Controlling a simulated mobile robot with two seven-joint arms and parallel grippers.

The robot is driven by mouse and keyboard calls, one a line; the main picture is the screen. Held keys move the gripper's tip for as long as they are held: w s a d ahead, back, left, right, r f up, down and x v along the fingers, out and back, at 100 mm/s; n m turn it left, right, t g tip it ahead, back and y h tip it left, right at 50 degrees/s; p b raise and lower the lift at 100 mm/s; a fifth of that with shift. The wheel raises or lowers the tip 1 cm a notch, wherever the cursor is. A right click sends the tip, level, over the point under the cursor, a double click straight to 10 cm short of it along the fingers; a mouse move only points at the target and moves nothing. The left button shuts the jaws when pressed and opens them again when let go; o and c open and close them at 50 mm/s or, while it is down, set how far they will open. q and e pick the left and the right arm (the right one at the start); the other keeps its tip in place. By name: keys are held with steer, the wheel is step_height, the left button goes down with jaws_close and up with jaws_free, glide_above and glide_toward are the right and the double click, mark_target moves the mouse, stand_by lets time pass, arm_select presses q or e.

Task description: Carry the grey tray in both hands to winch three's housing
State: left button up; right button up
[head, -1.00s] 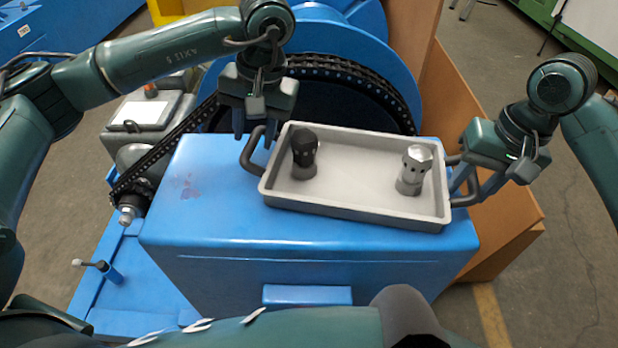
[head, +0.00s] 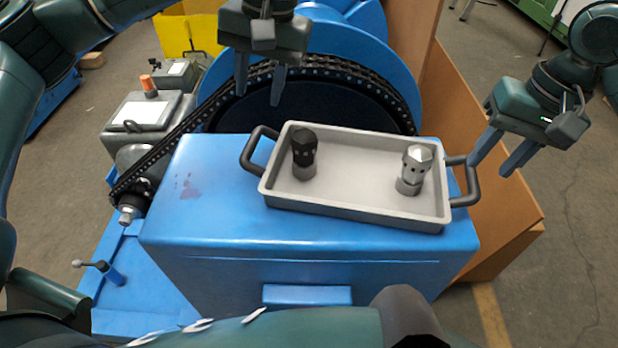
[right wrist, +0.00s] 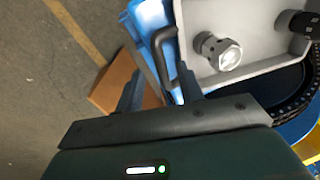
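The grey tray (head: 335,202) rests on top of the blue housing (head: 215,215), its right end near the housing's right edge. It has a dark handle at each end and carries a black-topped fitting (head: 304,150) and a silver fitting (head: 414,168), both upright. My left gripper (head: 258,98) is open and empty, above and behind the left handle, clear of it. My right gripper (head: 493,168) is open and empty, just beyond the right handle and apart from it. The right wrist view shows the right handle (right wrist: 163,50) ahead between the open fingers, with the silver fitting (right wrist: 225,54) in the tray.
A chain (head: 160,150) runs from a small sprocket at left to a large blue wheel (head: 345,70) behind the housing. A brown panel (head: 455,130) stands at the right. A small lever (head: 95,265) sticks up at lower left. The housing's left top is clear.

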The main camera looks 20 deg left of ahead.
steer(key=r, duration=0.2)
steer(key=d+r, duration=0.1)
steer(key=r, duration=0.2)
steer(key=shift+r, duration=0.15)
stand_by(0.3)
